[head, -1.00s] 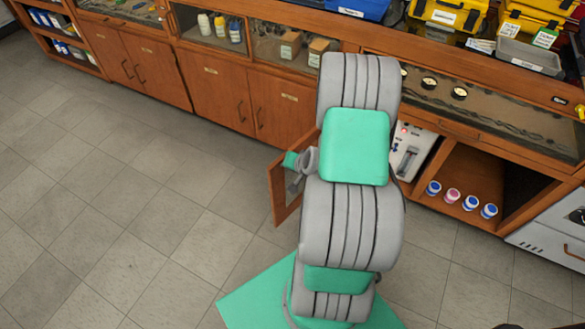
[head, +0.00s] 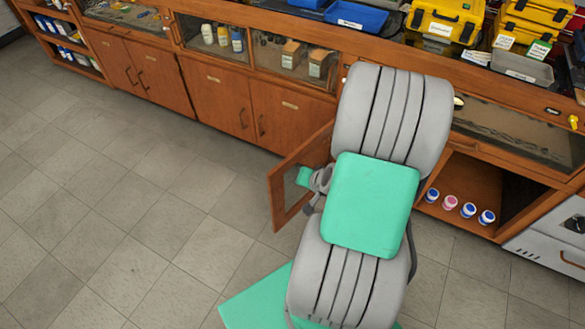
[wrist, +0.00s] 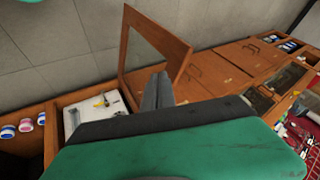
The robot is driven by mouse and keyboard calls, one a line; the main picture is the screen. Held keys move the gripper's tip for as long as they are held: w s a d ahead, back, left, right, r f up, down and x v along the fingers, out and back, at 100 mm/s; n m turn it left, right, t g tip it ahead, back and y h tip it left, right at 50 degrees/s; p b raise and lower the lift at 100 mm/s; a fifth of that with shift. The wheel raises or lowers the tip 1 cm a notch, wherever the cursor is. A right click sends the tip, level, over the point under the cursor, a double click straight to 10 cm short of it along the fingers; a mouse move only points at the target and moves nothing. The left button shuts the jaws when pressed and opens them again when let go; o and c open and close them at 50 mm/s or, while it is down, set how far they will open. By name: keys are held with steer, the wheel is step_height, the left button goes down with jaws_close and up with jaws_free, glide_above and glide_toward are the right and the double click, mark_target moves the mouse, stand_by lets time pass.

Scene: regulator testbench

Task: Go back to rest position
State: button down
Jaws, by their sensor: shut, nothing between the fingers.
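My gripper (wrist: 158,92) shows in the wrist view with its two grey fingers together, shut and empty. It is in front of the open cabinet door (wrist: 128,72), a wooden frame with a clear pane. In the head view the open door (head: 284,185) stands left of my grey and green arm, which hides the fingers. A white panel (wrist: 85,112) with a yellow part and a grey part sits in the open cabinet compartment, left of the fingers in the wrist view. My arm hides this panel in the head view.
The wooden bench (head: 255,75) runs across the back, with yellow cases (head: 440,22) and a blue tray (head: 357,17) on top. Several small jars (head: 450,202) stand on a low shelf at right. The tiled floor (head: 120,220) at left is clear.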

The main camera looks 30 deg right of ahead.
steer(key=w+a+r+n+g+y+p, duration=0.1)
steer(key=a+r+n+p, duration=0.4)
steer(key=r, duration=0.5)
steer(key=w+a+r+n+g+p, duration=0.1)
steer(key=a+r+n+g+p, duration=0.1)
steer(key=a+r, duration=0.55)
steer(key=s+a+r+n+p, duration=0.1)
steer(key=s+a+r, duration=0.1)
steer(key=r, duration=0.4)
steer(key=s+a+r+n+g+p, duration=0.1)
steer(key=s+a+r+n+p, duration=0.1)
steer(key=r, duration=0.5)
steer(key=shift+s+a+r, duration=0.3)
steer(key=shift+s+a, duration=0.5)
